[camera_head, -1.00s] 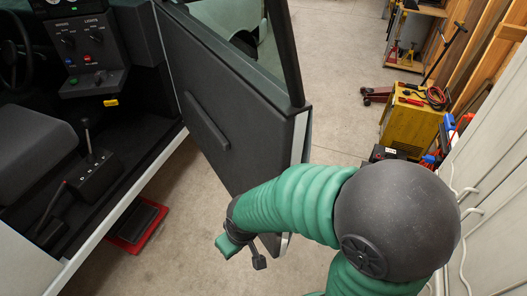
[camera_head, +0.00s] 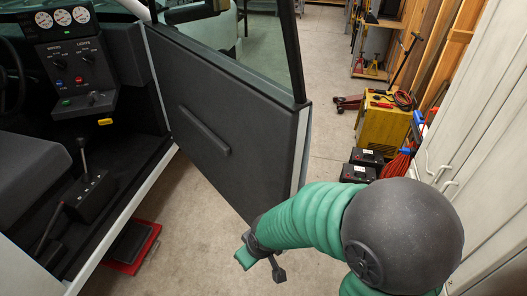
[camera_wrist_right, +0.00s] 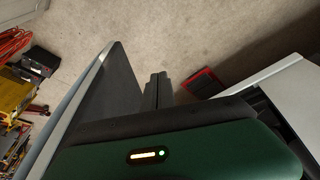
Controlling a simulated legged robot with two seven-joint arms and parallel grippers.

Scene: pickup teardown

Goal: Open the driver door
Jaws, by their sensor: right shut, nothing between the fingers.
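The driver door (camera_head: 225,110) stands swung wide out from the cab in the head view, its dark inner panel and pull handle (camera_head: 205,130) facing me. My right gripper (camera_head: 278,271) is low by the door's lower free corner, on the inner side, with my green forearm reaching past the door's edge. In the right wrist view the door (camera_wrist_right: 115,85) rises left of my shut, empty fingers (camera_wrist_right: 157,90); a gap shows between them at the tips. Whether other parts of the hand touch the door cannot be told. My left gripper is out of view.
The cab's sill (camera_head: 125,210) and a red-edged step (camera_head: 133,245) lie left. A yellow charger (camera_head: 383,125), black batteries (camera_head: 360,170) and white cabinets (camera_head: 465,140) stand right of the door. Bare concrete floor shows between door and sill.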

